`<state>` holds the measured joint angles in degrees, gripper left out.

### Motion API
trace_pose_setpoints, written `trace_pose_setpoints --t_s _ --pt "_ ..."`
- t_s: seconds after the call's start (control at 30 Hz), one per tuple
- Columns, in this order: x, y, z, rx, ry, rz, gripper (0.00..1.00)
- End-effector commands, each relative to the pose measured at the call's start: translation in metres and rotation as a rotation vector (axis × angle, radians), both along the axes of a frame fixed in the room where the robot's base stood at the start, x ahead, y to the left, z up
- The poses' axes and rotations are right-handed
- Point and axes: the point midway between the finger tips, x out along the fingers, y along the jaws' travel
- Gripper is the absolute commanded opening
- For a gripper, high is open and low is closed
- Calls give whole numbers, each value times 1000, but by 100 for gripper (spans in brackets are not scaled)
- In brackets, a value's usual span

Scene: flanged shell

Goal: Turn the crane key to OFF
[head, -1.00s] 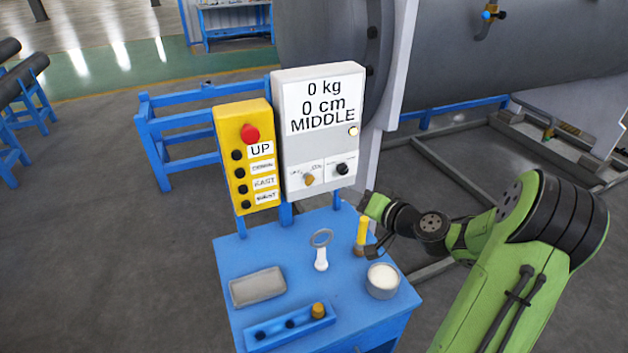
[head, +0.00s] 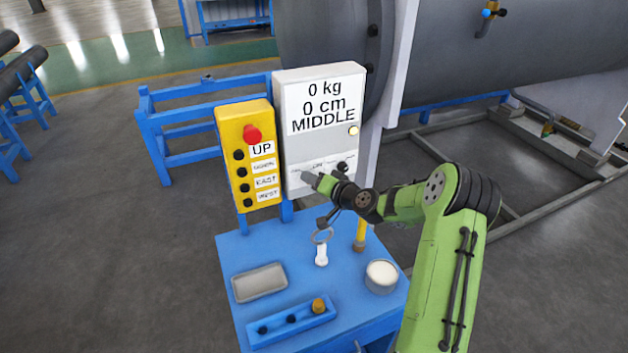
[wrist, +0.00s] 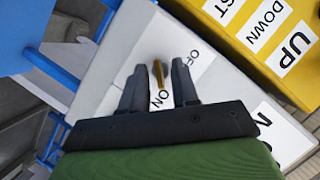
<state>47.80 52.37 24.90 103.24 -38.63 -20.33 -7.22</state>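The crane key (wrist: 158,74) is a brass-coloured key on the white control box, beside the printed OFF and ON labels in the wrist view. My gripper (wrist: 160,65) is open, with one dark finger on each side of the key and a visible gap to each. I cannot tell how deep the fingertips reach around it. In the head view my gripper (head: 310,179) is at the lower front of the control box (head: 322,145) and hides the key. The box's display reads 0 kg, 0 cm, MIDDLE.
A yellow button panel (head: 243,190) with a red knob stands left of the box. Below, a blue table (head: 235,250) holds a grey tray (head: 260,282), a white-filled bowl (head: 381,276), a yellow-handled tool (head: 361,234) and a ring-topped white object (head: 321,256).

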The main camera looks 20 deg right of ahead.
Motion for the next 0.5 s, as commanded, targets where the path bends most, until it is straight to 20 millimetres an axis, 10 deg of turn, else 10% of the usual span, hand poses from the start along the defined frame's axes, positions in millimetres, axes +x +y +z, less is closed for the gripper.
trace_pose_setpoints --t_s 0.17,0.5 --pt "0 0 0 0 0 0 1" --pt "0 0 0 -9 0 0 0"
